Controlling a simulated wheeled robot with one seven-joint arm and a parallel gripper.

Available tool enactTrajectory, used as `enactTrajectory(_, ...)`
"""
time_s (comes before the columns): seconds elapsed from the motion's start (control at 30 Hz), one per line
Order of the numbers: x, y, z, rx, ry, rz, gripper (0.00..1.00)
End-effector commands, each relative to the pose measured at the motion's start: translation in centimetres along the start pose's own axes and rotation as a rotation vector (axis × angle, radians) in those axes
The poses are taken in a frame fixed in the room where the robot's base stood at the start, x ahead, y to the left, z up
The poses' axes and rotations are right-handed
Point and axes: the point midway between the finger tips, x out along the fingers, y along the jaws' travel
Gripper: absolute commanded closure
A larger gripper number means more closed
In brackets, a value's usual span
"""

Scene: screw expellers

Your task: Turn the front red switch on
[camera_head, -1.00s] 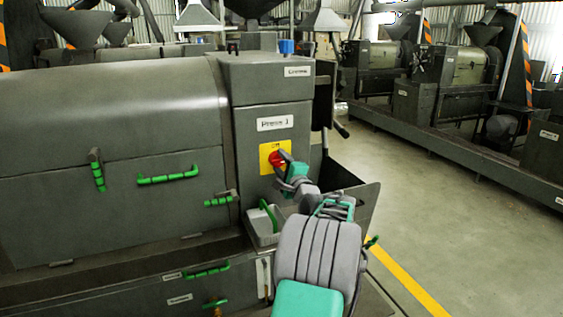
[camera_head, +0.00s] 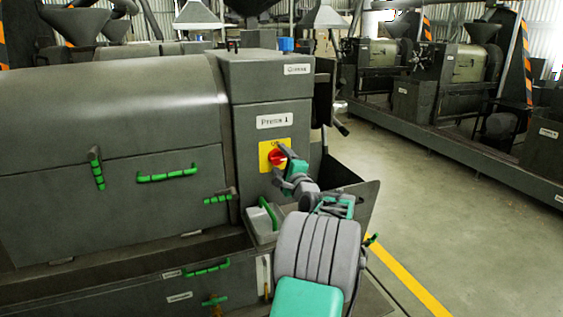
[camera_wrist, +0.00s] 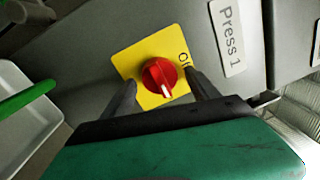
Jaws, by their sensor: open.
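The red switch (camera_head: 275,158) is a round knob on a yellow plate (camera_head: 264,162) on the front of the grey Press 1 cabinet. In the wrist view the red knob (camera_wrist: 159,76) sits between my fingertips, its white mark pointing toward the bottom of the picture. My gripper (camera_wrist: 160,80) is open, with one dark finger on each side of the knob; I cannot tell whether either touches it. In the head view my gripper (camera_head: 283,159) is right at the switch and covers part of it. The right finger partly hides the lettering on the plate.
A light tray (camera_head: 257,235) with a green handle (camera_head: 268,214) lies below the switch. The Press 1 label (camera_head: 274,120) is above it. Green handles (camera_head: 167,175) stick out of the machine's left side. Open floor (camera_head: 470,230) lies to the right.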

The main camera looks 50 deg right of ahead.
Motion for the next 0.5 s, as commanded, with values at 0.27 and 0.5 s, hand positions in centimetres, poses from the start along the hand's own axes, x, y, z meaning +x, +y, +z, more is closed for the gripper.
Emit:
enactTrajectory(0.27, -4.3, 0.2, -0.3, -0.001, 0.004, -0.002, 0.31)
enactTrajectory(0.5, -7.7, 0.1, -0.2, 0.001, 0.002, 0.000, 0.31)
